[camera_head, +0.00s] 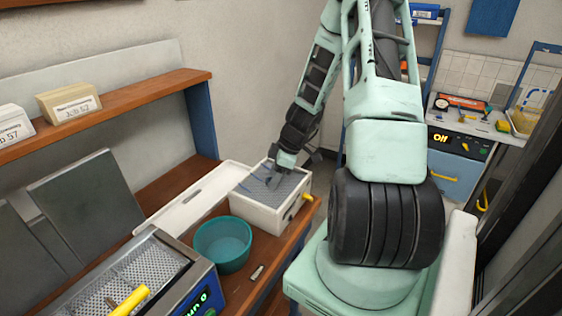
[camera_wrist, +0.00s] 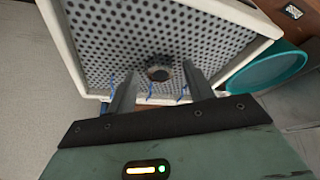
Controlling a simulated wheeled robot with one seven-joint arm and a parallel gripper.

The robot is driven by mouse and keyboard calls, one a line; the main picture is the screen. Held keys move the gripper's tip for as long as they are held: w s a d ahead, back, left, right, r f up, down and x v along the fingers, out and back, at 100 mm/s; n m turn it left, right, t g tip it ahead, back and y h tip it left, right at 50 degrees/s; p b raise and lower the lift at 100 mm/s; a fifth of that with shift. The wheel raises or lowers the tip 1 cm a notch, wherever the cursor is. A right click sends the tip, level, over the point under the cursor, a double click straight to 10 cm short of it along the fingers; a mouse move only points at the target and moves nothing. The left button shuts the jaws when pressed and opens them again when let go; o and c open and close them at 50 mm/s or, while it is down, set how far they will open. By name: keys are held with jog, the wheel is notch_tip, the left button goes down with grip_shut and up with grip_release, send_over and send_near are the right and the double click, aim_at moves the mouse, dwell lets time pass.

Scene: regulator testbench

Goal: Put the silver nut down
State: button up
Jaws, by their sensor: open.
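The silver nut (camera_wrist: 158,73) shows in the wrist view as a small, dark grey ring on the perforated floor of a white box (camera_wrist: 62,42). My gripper (camera_wrist: 159,78) is open, with one finger on each side of the nut and a visible gap around it. In the head view my gripper (camera_head: 275,180) reaches down into the same white box (camera_head: 262,216). The nut cannot be made out there.
A teal bowl (camera_head: 222,250) stands left of the white box, and its rim shows in the wrist view (camera_wrist: 268,70). A white lid (camera_head: 185,205) lies beside the box. A metal basket machine (camera_head: 150,270) with a yellow handle (camera_head: 130,300) is at front left. A wooden shelf (camera_head: 130,100) overhangs the bench.

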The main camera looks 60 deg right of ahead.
jog(key=b+v, duration=0.2)
jog(key=v, duration=1)
jog(key=w+a+r+n+g, duration=0.1)
jog(key=a+g, duration=0.1)
jog(key=a, duration=1.1)
jog(key=w+a+r+g, duration=0.1)
jog(key=w+a+r, duration=0.1)
jog(key=a, duration=1.1)
jog(key=s+a+r+h, duration=0.1)
jog(key=s+a, duration=1.5)
jog(key=a, duration=0.2)
jog(key=shift+g+h, duration=0.3)
jog(key=shift+h, duration=0.1)
jog(key=shift+f+b, duration=0.7)
jog(key=shift+f, duration=0.05)
